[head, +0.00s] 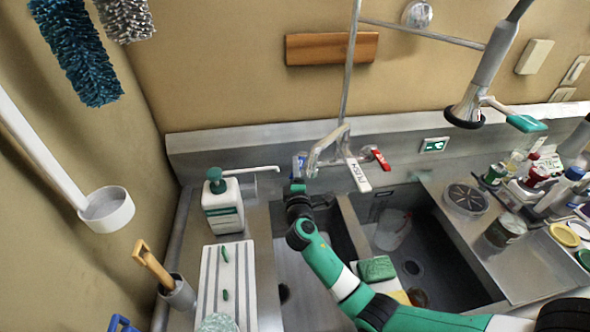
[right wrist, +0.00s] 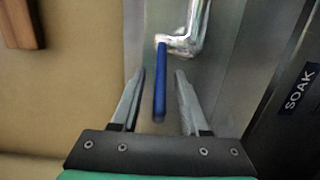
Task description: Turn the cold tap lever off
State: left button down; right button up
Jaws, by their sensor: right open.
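The blue tap lever (right wrist: 160,90), the cold one by its colour, runs down from the chrome tap fitting (right wrist: 185,42) in the right wrist view. In the head view the lever (head: 299,164) shows small, at the left of the faucet. My right gripper (right wrist: 160,73) is open, with one finger on each side of the lever and a gap visible on both sides. In the head view my right gripper (head: 298,188) is just in front of the faucet, its fingers hard to make out. My left gripper is not in view.
The red lever (head: 381,159) is at the faucet's right, beside a white PUSH tag (head: 358,174). A soap bottle (head: 223,203) stands close left of my gripper. Sink basins (head: 425,250) lie below. Bottles and jars (head: 530,185) crowd the right counter.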

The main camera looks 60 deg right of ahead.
jog(key=shift+x, duration=0.95)
grip_shut()
dwell(0.7)
